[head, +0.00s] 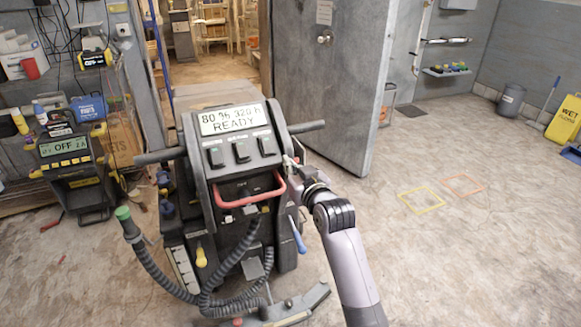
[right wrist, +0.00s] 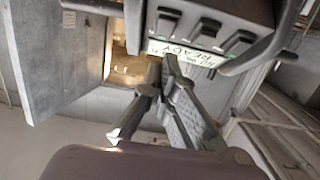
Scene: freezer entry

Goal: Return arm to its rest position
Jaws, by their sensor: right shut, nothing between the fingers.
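My right arm (head: 347,260) reaches up from the bottom of the head view. Its right gripper (head: 290,166) is by the right edge of the floor machine's console, near the right end of the red handle (head: 249,200). In the right wrist view the right gripper (right wrist: 163,66) is shut and empty, its fingertips in front of the console (right wrist: 200,12) with its levers and display. I cannot tell whether it touches the machine. The display (head: 232,118) reads "80 % 320 h READY". My left gripper is in neither view.
A grey door (head: 330,85) stands open behind the machine. A smaller unit (head: 75,170) reading "OFF" stands left among shelves. Hoses (head: 165,275) hang at the machine's front left.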

